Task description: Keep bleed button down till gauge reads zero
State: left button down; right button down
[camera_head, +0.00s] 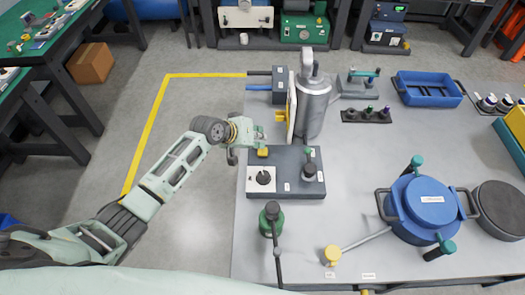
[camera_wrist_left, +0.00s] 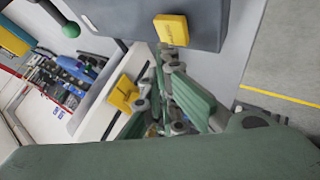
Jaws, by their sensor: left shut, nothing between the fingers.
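A dark grey block (camera_head: 290,190) sits near the table's left edge. It carries a white dial gauge (camera_head: 263,179), whose reading is too small to make out, and a yellow button (camera_head: 263,152) at its far left corner. The button also shows in the left wrist view (camera_wrist_left: 171,30). I cannot tell which part is the bleed button. My left gripper (camera_head: 261,135) is shut and empty, just beyond the yellow button. In the left wrist view its fingers (camera_wrist_left: 166,62) end just below the button; I cannot tell whether they touch. My right gripper is not in view.
A white panel (camera_head: 291,105) with a yellow handle (camera_head: 280,117) stands close beyond my left gripper, beside a grey cylinder (camera_head: 313,106). A blue lidded pot (camera_head: 418,205) is at right. The table's middle is mostly clear.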

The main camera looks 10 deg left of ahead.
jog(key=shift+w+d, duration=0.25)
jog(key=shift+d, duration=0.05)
pick_arm(q)
jog(key=shift+f, duration=0.2)
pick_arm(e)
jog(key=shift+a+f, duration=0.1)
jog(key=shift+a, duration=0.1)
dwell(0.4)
pick_arm(q)
jog(key=shift+f, duration=0.25)
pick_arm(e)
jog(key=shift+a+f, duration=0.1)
pick_arm(q)
jog(key=shift+f+b, duration=0.3)
jog(key=shift+b, duration=0.1)
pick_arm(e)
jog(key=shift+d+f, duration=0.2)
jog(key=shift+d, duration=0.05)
pick_arm(q)
jog(key=shift+s+f, duration=0.1)
jog(key=shift+f, duration=0.2)
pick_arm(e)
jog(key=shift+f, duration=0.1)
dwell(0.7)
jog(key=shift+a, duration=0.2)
